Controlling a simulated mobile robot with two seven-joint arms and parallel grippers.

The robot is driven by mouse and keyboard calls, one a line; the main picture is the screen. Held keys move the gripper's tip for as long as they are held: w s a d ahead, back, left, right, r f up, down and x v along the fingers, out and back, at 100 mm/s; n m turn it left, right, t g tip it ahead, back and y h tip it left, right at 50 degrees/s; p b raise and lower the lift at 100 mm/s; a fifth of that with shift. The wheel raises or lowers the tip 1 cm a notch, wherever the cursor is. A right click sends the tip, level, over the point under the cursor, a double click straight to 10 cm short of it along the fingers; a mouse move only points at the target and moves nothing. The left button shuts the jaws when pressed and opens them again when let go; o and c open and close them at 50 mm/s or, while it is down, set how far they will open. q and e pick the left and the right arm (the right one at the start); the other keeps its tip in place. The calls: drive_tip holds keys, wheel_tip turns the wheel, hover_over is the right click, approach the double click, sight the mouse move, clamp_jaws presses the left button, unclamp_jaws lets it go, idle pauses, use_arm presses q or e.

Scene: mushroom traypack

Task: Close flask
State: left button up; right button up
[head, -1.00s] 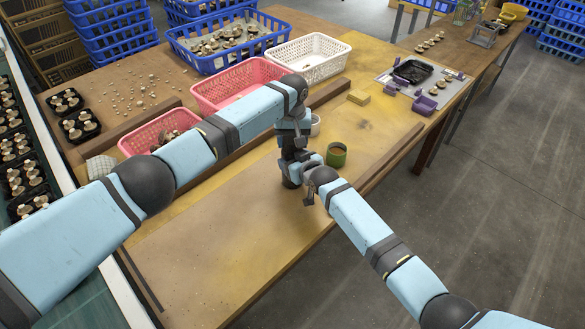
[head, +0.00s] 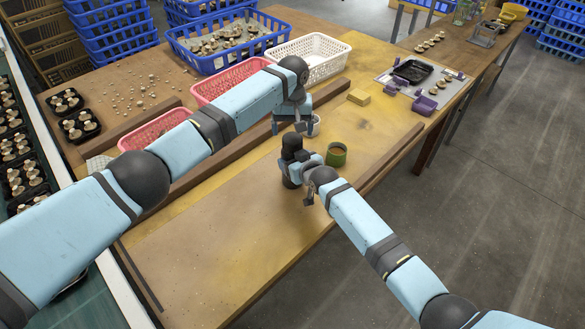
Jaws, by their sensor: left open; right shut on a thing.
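The flask (head: 290,172) stands upright on the table near the middle of the head view, dark with a black top (head: 291,145) on it. Whether the top is fully tight is too small to tell. My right gripper (head: 307,164) is shut on the flask from its right side. My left gripper (head: 302,122) is open and empty, behind and above the flask and apart from it. It partly hides a white cup (head: 315,127).
A green cup (head: 337,157) stands just right of my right gripper. Pink baskets (head: 205,92), a white basket (head: 335,62) and a wooden bar (head: 215,143) lie behind. Yellow sponges (head: 358,97) are at the right. The front table is clear.

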use_arm(q)
drive_tip(key=shift+o, duration=1.4)
wheel_tip(320, 180, up, 12)
use_arm(e)
drive_tip(key=o, duration=1.8)
drive_tip(key=shift+s, duration=0.1)
use_arm(q)
drive_tip(key=shift+r+p, duration=0.5)
drive_tip(key=shift+p, duration=0.05)
use_arm(e)
drive_tip(key=v, duration=1.3)
drive_tip(key=shift+s+d+r, duration=0.2)
drive_tip(key=shift+r, duration=0.05)
